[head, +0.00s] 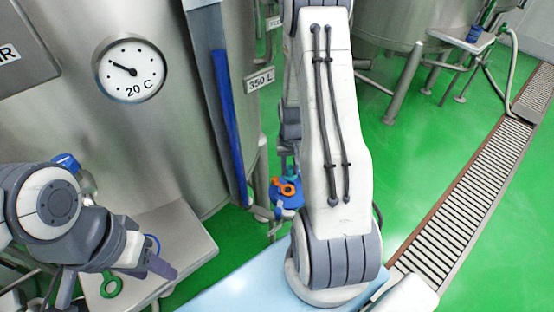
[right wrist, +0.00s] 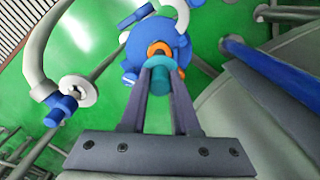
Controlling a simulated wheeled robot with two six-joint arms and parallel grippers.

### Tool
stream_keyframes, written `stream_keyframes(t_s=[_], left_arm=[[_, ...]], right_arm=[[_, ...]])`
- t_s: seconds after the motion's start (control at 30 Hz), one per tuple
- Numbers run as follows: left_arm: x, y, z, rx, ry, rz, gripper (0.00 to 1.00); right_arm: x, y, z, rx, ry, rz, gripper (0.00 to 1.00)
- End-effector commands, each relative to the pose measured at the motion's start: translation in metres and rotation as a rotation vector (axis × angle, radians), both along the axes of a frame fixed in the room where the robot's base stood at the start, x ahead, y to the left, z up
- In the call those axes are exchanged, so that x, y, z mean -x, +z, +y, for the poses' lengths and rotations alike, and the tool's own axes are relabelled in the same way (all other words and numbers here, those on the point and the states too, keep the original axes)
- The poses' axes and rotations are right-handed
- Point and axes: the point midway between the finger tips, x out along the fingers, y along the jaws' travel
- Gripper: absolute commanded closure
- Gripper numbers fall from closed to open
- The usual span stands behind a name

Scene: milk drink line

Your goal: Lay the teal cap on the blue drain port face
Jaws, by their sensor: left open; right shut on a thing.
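My right gripper (right wrist: 158,68) is shut on the teal cap (right wrist: 157,82), which shows between its fingertips in the right wrist view. The blue drain port (right wrist: 150,35) lies just past the fingertips, with an orange ring (right wrist: 160,49) at its face. The cap overlaps the port in this view; I cannot tell if they touch. In the head view the blue port (head: 290,201) and orange ring (head: 284,187) show low beside the tank, with a bit of teal above; my right arm hides much around them. My left gripper (head: 164,266) is open above a steel ledge.
A green ring (head: 110,286) lies on the steel ledge (head: 190,245) near my left gripper. The steel tank (head: 90,110) with a dial (head: 130,69) stands at left. A pale blue surface (head: 240,285) is at the front. A floor drain grate (head: 470,190) runs along the right.

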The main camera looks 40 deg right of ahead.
Motion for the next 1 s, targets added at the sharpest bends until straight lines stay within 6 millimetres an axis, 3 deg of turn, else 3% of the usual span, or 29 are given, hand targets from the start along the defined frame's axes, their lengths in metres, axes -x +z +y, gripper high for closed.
stream_keyframes(t_s=[0.37, 1.0], left_arm=[[0.000, -0.017, 0.000, 0.000, 0.000, 0.000, 0.50], [0.000, -0.072, 0.000, 0.000, 0.000, 0.000, 0.50]], right_arm=[[-0.002, -0.019, 0.001, 0.000, -0.006, 0.000, 1.00], [-0.001, -0.081, 0.001, 0.000, -0.009, 0.000, 1.00]])
